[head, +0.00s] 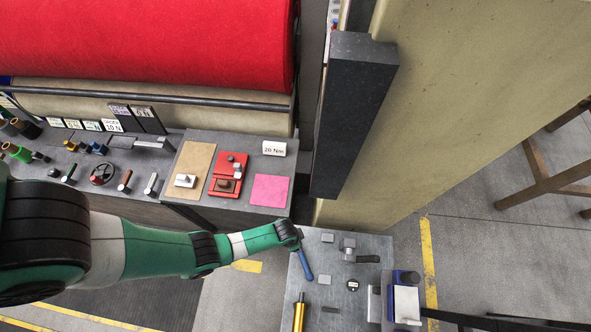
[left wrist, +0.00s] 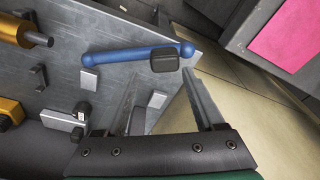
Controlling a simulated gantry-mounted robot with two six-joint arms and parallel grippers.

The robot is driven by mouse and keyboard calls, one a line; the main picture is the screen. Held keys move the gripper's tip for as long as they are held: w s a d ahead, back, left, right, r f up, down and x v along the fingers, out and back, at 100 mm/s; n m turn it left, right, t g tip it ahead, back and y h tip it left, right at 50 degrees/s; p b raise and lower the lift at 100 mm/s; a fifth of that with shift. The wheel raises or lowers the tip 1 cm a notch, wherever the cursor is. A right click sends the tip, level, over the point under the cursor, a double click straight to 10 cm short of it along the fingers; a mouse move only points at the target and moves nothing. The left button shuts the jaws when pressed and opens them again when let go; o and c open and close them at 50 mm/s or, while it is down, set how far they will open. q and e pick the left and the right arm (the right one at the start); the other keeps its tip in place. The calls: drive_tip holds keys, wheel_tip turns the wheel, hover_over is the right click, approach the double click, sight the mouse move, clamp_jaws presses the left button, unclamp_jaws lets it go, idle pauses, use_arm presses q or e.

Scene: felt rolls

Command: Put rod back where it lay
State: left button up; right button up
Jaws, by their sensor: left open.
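A blue rod (head: 306,264) with rounded ends lies on the grey metal bench (head: 325,258) near its left edge. In the left wrist view the blue rod (left wrist: 118,51) lies across the upper middle, and a dark block (left wrist: 164,60) covers part of it near its right end. My left gripper (head: 296,245) is over the bench's corner, by the upper end of the rod. In the left wrist view its two fingers (left wrist: 163,95) are apart with nothing held between them, and the rod shows beyond their tips. My right gripper is not in view.
A tool shelf with a pink square (head: 269,191) is at the left.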

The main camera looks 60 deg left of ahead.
use_arm(q)
drive_tip(key=shift+s+d+r+p, duration=0.1)
drive_tip(key=shift+r+p, duration=0.3)
drive_tip(key=shift+r, duration=0.15)
drive_tip(key=o, duration=0.5)
